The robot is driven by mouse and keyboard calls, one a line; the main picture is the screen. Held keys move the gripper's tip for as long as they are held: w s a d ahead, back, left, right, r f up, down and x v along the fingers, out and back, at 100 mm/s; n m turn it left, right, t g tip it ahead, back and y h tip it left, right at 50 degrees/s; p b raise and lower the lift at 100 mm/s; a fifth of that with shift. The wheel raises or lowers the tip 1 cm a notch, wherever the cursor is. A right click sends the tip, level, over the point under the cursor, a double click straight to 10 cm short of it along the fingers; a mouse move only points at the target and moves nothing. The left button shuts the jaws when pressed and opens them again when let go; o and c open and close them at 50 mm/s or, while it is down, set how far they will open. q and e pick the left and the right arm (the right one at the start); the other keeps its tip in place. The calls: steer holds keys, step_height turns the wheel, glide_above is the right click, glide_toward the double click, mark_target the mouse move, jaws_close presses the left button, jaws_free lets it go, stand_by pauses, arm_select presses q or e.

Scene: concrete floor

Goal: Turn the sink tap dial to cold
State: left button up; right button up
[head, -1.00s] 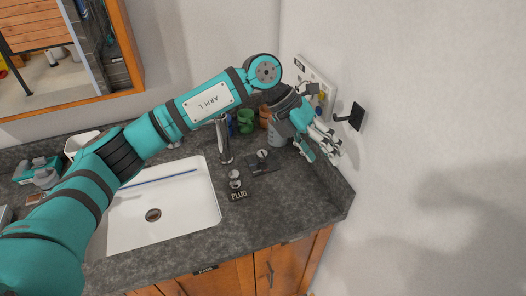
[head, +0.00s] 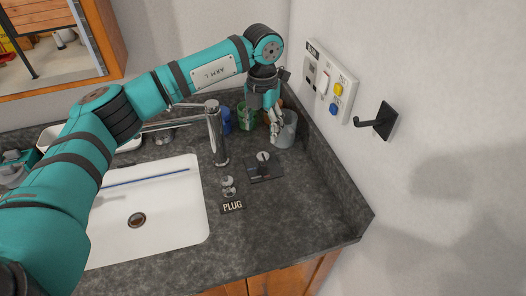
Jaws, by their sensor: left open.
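The tap dial (head: 263,157) is a small grey knob on a dark plate on the counter, right of the tap. Its exact setting is too small to read. The chrome tap (head: 217,135) stands behind the white sink (head: 184,215), its spout reaching left. My right gripper is not in view.
A grey cup (head: 285,129), a green cup (head: 246,116) and a blue cup (head: 226,120) stand at the back. A plug knob (head: 229,187) sits left of the dial. A black hook (head: 380,121) and a switch panel (head: 347,88) are on the wall. The right counter is clear.

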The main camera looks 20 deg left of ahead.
arm_select(q)
glide_above(263, 155)
step_height(263, 155, down, 4)
steer(key=shift+f+p, duration=0.1)
steer(key=shift+p, duration=0.35)
step_height(263, 155, down, 6)
steer(key=shift+r+p, duration=0.2)
steer(key=shift+p, duration=0.45)
steer(key=shift+f, duration=0.65)
steer(key=c, duration=1.2)
steer(key=shift+o, duration=0.2)
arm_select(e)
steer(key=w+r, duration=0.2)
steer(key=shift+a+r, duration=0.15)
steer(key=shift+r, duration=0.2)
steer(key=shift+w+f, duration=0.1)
